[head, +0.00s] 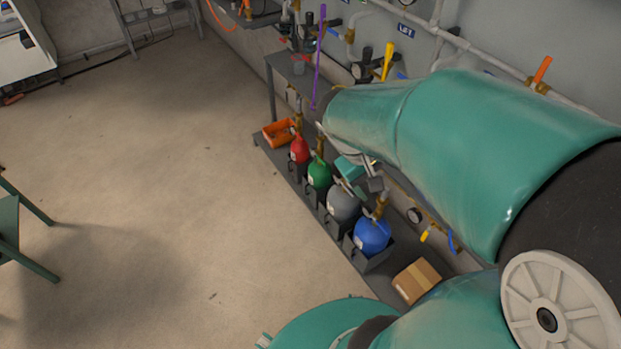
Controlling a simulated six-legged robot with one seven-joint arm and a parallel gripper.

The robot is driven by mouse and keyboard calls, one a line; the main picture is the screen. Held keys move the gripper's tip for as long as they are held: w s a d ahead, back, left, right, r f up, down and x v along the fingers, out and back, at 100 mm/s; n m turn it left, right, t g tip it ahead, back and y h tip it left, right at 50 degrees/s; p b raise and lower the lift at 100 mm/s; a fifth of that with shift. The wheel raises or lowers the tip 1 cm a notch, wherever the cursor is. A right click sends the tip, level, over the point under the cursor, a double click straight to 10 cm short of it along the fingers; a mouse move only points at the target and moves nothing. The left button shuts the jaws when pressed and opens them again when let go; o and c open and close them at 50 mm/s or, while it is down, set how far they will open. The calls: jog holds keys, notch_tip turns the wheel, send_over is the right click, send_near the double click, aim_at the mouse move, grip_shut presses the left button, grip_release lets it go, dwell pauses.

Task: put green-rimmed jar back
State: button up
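I cannot make out a green-rimmed jar in the head view. A round green vessel (319,173) stands in a row on the dark low shelf, between a red one and a grey one; I cannot tell whether it has a rim. My arm reaches in from the right and hides part of the wall and shelf. My gripper (360,187) is small and partly hidden at the arm's far end, above the row near the grey vessel (343,205). Whether its fingers are open or hold something is unclear.
A red vessel (299,150) and a blue vessel (372,235) stand in the same row. An orange tray (279,133) is at the shelf's far end, a cardboard box (416,281) at the near end. Pipes and valves line the wall.

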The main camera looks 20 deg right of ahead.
jog(key=s+a+r+t+y, duration=0.2)
jog(key=a+r+t+y, duration=0.3)
jog(key=a+r, duration=0.4)
jog(key=a+t, duration=0.1)
jog(key=a, duration=0.6)
jog(key=shift+a+r+t, duration=0.2)
jog(key=shift+t, duration=0.2)
jog(key=shift+s, duration=0.1)
